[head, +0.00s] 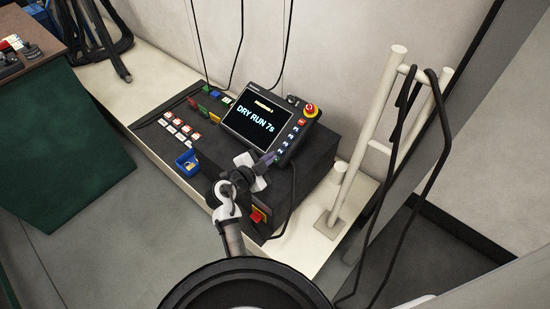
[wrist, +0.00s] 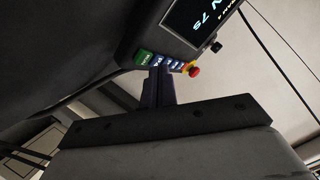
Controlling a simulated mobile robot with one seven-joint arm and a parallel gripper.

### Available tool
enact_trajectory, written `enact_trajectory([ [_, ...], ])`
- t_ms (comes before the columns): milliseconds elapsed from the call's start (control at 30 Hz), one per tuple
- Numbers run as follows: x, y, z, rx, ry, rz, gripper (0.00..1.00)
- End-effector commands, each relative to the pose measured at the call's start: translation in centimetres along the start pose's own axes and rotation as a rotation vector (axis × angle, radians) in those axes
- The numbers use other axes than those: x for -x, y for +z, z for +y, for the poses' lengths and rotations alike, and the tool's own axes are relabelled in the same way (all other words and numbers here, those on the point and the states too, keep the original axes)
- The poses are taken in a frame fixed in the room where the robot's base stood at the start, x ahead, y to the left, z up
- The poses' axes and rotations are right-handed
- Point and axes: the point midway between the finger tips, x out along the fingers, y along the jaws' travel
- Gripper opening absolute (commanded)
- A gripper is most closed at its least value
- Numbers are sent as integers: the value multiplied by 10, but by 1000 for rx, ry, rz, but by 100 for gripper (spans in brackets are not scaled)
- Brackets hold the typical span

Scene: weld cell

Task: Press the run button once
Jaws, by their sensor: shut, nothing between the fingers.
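The pendant (head: 258,113) stands tilted on the black-topped bench, its screen reading "DRY RUN 7s". My gripper (head: 269,159) is shut and empty at the pendant's lower right corner. In the wrist view its fingertips (wrist: 158,70) lie close to the green key and the nearest blue key; I cannot tell whether they touch.
A red emergency stop (head: 310,110) sits at the pendant's upper right corner. Coloured blocks (head: 205,89), white-and-red pieces (head: 178,128) and a blue bin (head: 187,162) are left on the bench. A red-and-yellow switch (head: 257,215) is on its front. A cream rail (head: 370,130) with hanging cables stands right.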

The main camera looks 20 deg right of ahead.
Motion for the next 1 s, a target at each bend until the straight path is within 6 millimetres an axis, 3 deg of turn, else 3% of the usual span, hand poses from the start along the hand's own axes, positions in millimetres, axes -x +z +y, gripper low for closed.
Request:
enact_trajectory([
  [233,6,-5,-5,0,-1,0,0],
  [633,32,-24,-24,0,-1,0,0],
  [1000,35,-25,-25,1,0,0,0],
])
